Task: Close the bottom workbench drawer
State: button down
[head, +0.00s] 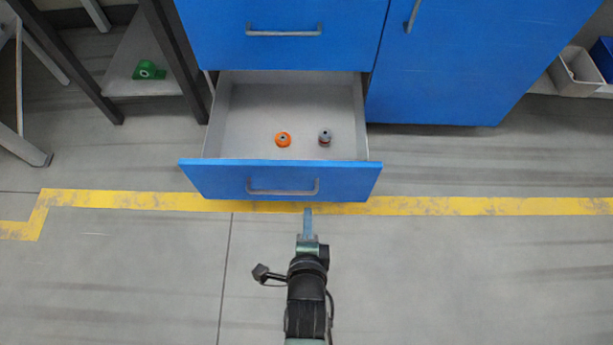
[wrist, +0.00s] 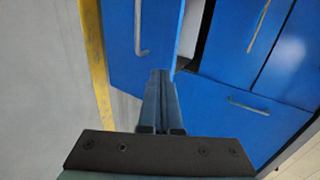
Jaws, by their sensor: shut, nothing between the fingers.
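The bottom workbench drawer (head: 220,179) stands pulled out below the blue workbench, with a grey inside and a grey bar handle (head: 283,188) on its blue front. An orange round item (head: 283,139) and a grey round item (head: 325,137) lie in it. My gripper (head: 308,211) is shut and empty, with its fingertips close to the drawer front, right of the handle's middle. In the wrist view the shut fingers (wrist: 160,75) point at the blue drawer front (wrist: 125,65). I cannot tell whether they touch it.
The closed drawer above (head: 285,55) and a blue cabinet door (head: 450,80) belong to the workbench. A dark-legged stand with a green item (head: 149,70) is at the left. Bins (head: 575,75) stand at the far right. The floor around my arm is clear, with a yellow line (head: 480,206).

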jog(key=b, duration=0.6)
send_near(309, 168)
notch_tip(309, 168, down, 4)
jog(key=w, duration=0.3)
jog(key=w+b, duration=0.1)
jog(key=shift+w+d+r+b, duration=0.1)
jog(key=shift+w+r+b, duration=0.1)
jog(key=shift+w+b, duration=0.15)
jog(key=shift+w+r, duration=0.15)
jog(key=shift+w, duration=0.25)
jog(key=shift+w, duration=0.1)
